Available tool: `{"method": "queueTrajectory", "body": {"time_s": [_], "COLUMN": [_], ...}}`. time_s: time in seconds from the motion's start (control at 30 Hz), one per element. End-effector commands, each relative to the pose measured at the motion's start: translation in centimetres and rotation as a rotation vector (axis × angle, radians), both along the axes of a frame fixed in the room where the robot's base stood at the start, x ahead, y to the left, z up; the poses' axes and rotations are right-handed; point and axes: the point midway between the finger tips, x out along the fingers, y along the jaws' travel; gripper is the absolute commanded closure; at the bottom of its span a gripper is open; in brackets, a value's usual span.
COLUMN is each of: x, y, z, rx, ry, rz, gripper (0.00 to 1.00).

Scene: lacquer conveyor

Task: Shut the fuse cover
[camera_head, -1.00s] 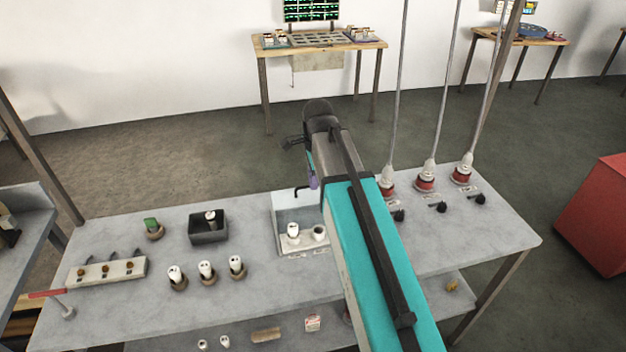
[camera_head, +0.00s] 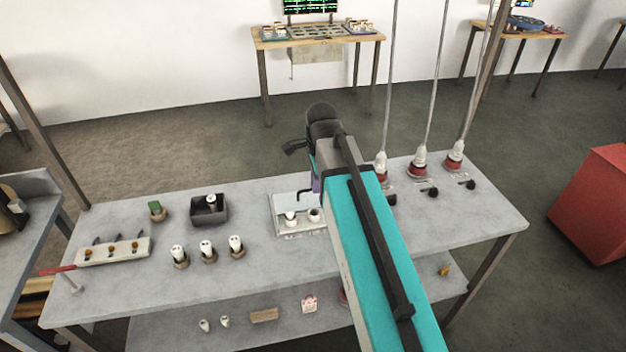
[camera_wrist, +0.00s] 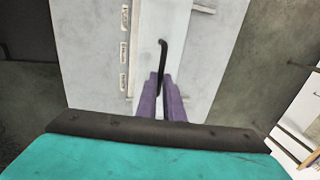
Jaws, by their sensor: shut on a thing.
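The fuse cover (camera_head: 284,201) is a pale panel on the back of a white fuse box (camera_head: 300,234) at the middle of the grey bench. It stands partly open, tilted over the box, and two white fuses (camera_head: 290,216) show below it. A thin black bent handle (camera_head: 303,191) sticks out from it; the handle also shows in the wrist view (camera_wrist: 162,52). My gripper (camera_wrist: 163,82) has purple fingers shut on this handle. In the head view my gripper (camera_head: 315,182) is mostly hidden behind my arm, at the cover's right side.
On the bench (camera_head: 130,285) stand a dark bin (camera_head: 208,216), several white fuses in round holders (camera_head: 208,252) and a switch strip (camera_head: 113,250) to the left. Red-and-white hanging fittings (camera_head: 419,168) and black knobs lie to the right. The front left of the bench is mostly clear.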

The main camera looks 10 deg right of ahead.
Motion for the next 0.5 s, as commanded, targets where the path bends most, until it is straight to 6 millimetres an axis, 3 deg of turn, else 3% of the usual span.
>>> {"method": "queueTrajectory", "body": {"time_s": [0.2,0.5], "x": [-1.6,-1.9], "y": [0.1,0.2], "z": [0.0,-0.1], "rx": [0.002,0.001], "ry": [0.002,0.005], "rz": [0.001,0.002], "gripper": [1.00,1.00]}}
